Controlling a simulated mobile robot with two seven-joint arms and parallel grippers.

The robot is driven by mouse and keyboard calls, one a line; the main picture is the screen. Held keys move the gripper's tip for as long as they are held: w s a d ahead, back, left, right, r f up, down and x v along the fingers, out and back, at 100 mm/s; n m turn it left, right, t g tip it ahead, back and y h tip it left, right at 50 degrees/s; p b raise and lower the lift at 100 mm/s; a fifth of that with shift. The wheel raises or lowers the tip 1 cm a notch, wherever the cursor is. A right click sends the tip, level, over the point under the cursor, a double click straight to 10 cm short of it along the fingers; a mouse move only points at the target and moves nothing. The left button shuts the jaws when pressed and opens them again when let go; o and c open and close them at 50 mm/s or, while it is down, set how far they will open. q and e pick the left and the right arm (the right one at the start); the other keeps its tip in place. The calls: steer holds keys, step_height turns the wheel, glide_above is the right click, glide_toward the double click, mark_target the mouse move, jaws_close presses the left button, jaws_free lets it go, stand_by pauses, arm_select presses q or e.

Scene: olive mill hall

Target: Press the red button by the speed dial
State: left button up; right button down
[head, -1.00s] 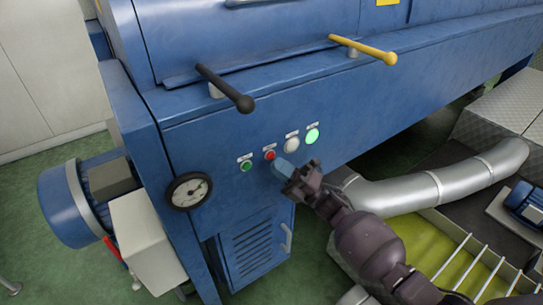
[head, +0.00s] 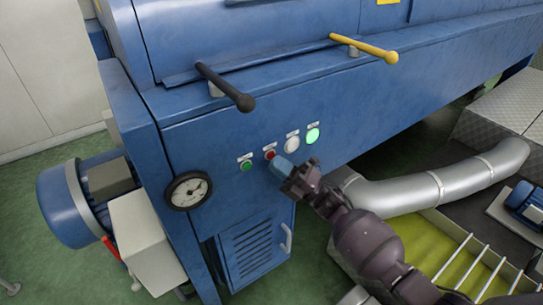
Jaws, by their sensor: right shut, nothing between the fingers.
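The small red button (head: 270,154) sits on the blue machine front, between a green button (head: 246,166) on its left and a white round dial (head: 292,144) on its right. A lit green lamp (head: 313,135) is further right. I cannot tell whether the tip touches the button. My left gripper is not in view.
A black-handled lever (head: 227,88) and a yellow-handled lever (head: 364,49) stick out above the panel. A pressure gauge (head: 188,190) is at lower left. A silver pipe (head: 430,190) runs at right, above a yellow-green tank with a grating (head: 470,262).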

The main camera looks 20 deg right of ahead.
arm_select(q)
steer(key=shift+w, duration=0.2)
arm_select(e)
steer(key=shift+w, duration=0.1)
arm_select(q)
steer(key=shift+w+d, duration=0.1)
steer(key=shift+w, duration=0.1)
arm_select(e)
steer(key=shift+w+a, duration=0.1)
steer(key=shift+w, duration=0.05)
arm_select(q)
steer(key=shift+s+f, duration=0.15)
arm_select(e)
steer(key=shift+w, duration=0.1)
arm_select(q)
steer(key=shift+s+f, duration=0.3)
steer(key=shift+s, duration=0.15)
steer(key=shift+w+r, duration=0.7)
arm_select(e)
steer(key=shift+s+d, duration=0.2)
steer(key=shift+s, duration=0.45)
